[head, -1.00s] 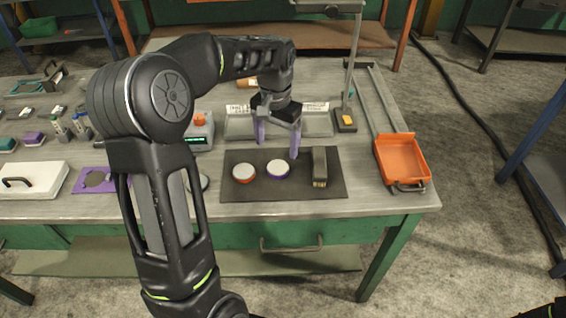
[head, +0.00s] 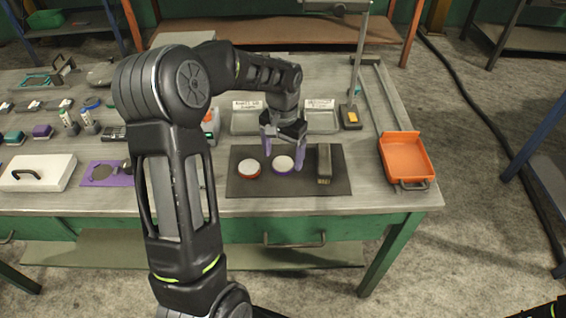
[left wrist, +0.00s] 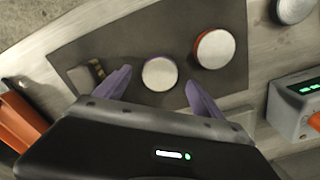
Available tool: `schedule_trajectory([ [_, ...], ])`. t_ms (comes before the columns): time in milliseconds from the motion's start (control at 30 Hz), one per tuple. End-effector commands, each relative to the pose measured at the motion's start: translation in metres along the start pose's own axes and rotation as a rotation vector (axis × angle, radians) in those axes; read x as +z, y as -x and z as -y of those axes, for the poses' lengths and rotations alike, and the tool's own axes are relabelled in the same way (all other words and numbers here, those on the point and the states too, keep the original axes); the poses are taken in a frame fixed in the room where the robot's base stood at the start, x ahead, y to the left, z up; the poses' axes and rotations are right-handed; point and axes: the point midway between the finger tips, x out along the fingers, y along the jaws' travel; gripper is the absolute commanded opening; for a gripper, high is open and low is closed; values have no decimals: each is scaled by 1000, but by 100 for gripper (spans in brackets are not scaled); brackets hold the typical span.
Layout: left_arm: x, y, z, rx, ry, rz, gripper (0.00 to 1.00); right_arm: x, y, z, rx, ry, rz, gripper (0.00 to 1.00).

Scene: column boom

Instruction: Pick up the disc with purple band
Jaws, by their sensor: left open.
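The disc with the purple band (head: 283,163) lies on the dark mat, its pale top facing up. It also shows in the left wrist view (left wrist: 159,74), between the fingertips. My left gripper (head: 284,157) is open, with its purple fingers pointing down around the disc's position. In the left wrist view its fingers (left wrist: 158,80) stand apart on either side of the disc, with visible gaps. A disc with a red-orange band (head: 249,168) lies just left of it on the mat. My right gripper is not seen.
Two labelled trays (head: 322,121) stand behind.

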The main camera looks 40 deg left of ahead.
Motion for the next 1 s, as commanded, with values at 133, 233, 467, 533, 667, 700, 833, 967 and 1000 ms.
schedule_trajectory([
  [133,1,-18,0,1,1,3,79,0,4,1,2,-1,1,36],
  [233,0,-21,0,1,1,0,79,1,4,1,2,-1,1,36],
  [467,0,-21,0,0,1,0,79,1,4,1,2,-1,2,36],
  [533,0,-21,0,0,1,0,79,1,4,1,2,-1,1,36],
  [667,0,-21,0,0,0,0,79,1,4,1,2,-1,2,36],
  [700,0,-21,0,0,0,0,79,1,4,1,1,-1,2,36],
  [833,0,-21,0,0,0,0,75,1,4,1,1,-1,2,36],
  [967,0,-21,0,0,0,0,64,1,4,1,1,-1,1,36],
  [1000,0,-21,0,0,0,0,61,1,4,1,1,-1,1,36],
])
